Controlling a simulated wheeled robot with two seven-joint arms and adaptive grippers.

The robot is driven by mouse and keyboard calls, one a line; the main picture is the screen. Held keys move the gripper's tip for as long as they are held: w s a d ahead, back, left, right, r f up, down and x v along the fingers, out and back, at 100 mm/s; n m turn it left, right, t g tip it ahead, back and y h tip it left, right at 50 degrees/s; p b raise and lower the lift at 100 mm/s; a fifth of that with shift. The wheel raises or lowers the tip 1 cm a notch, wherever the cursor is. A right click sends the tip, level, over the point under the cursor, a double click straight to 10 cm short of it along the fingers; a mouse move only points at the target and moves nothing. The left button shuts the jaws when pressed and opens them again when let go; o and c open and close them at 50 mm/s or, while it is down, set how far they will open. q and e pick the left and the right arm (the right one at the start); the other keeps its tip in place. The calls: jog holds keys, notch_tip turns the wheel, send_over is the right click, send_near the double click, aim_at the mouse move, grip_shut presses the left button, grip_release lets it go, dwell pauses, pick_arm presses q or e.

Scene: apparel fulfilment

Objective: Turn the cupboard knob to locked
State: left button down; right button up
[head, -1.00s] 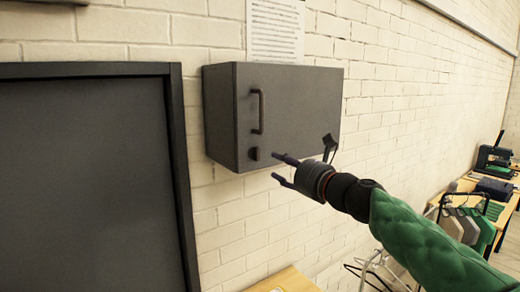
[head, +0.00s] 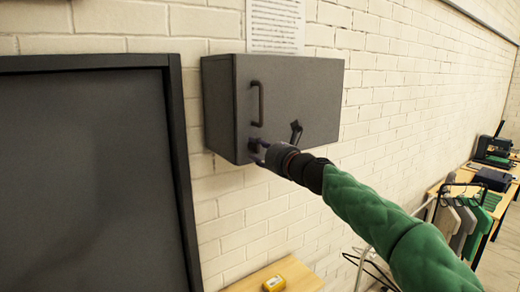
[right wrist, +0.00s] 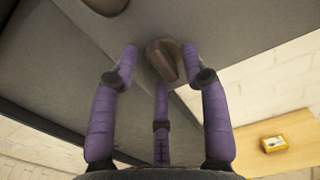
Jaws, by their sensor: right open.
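The grey wall cupboard (head: 300,100) has its door shut, with a dark bar handle (head: 261,104) on the left side of the door. Its small dark knob sits below the handle at the lower left; in the head view my gripper mostly covers it. The right wrist view shows the brown knob (right wrist: 160,52) in front of my fingers. My right gripper (head: 257,152) is at the knob, open, with purple fingers on both sides of it and a third below. I cannot tell whether the fingers touch it. My left gripper is not in view.
A large dark framed panel (head: 90,170) stands left of the cupboard. A printed sheet (head: 275,25) hangs above it. Below is a wooden tabletop (head: 300,273) with a yellow box (head: 274,283). Hanging garments (head: 465,225) and a desk with equipment are at the right.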

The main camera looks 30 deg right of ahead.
grip_shut()
